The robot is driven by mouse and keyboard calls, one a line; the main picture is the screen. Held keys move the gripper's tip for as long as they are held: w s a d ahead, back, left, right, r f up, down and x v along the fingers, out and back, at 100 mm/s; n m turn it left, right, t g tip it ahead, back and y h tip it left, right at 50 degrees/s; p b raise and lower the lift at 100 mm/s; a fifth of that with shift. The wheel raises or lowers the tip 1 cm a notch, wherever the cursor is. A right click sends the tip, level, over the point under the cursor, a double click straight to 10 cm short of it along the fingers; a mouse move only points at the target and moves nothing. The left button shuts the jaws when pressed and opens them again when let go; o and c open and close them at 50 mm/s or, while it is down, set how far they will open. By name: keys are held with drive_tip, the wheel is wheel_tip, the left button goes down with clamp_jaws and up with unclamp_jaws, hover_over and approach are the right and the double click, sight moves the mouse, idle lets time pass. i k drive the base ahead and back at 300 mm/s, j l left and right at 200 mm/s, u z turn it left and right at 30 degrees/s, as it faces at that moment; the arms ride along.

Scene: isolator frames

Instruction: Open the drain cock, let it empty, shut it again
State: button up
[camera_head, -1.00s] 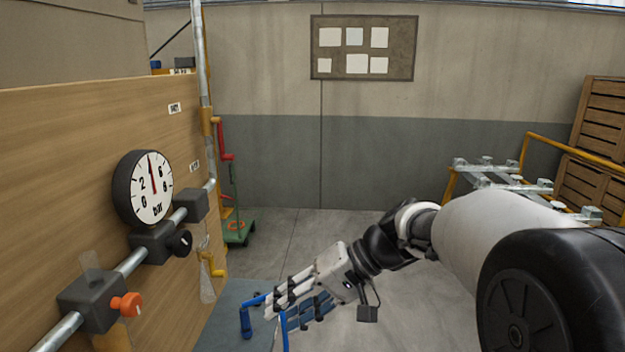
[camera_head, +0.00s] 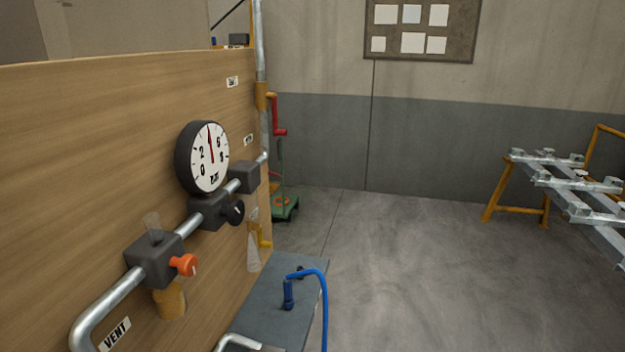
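A wooden panel (camera_head: 90,150) on the left carries a metal pipe (camera_head: 110,298) with grey valve blocks. The near block (camera_head: 155,262) has an orange knob (camera_head: 184,265), with a tan cup-like part (camera_head: 171,301) below it. The middle block (camera_head: 208,212) has a black knob (camera_head: 234,212). Farther along is a yellow handle (camera_head: 258,236) beside a clear, tapered piece (camera_head: 254,256). I cannot tell which fitting is the drain cock. A round gauge (camera_head: 209,158) marked "bar" has its needle pointing nearly straight up. My gripper is not in view.
A grey bench top (camera_head: 275,318) with a blue hose (camera_head: 323,290) stands below the panel. A red crank handle (camera_head: 277,115) is on the upright pipe. A green cart (camera_head: 285,205) stands behind. A metal rack (camera_head: 575,185) is at right. The middle floor is clear.

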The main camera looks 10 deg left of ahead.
sight(260, 243)
drive_tip(key=i+j+u, duration=0.1)
drive_tip(key=u, duration=0.25)
drive_tip(key=i+u, duration=0.35)
drive_tip(key=u, duration=0.35)
drive_tip(key=i, duration=0.05)
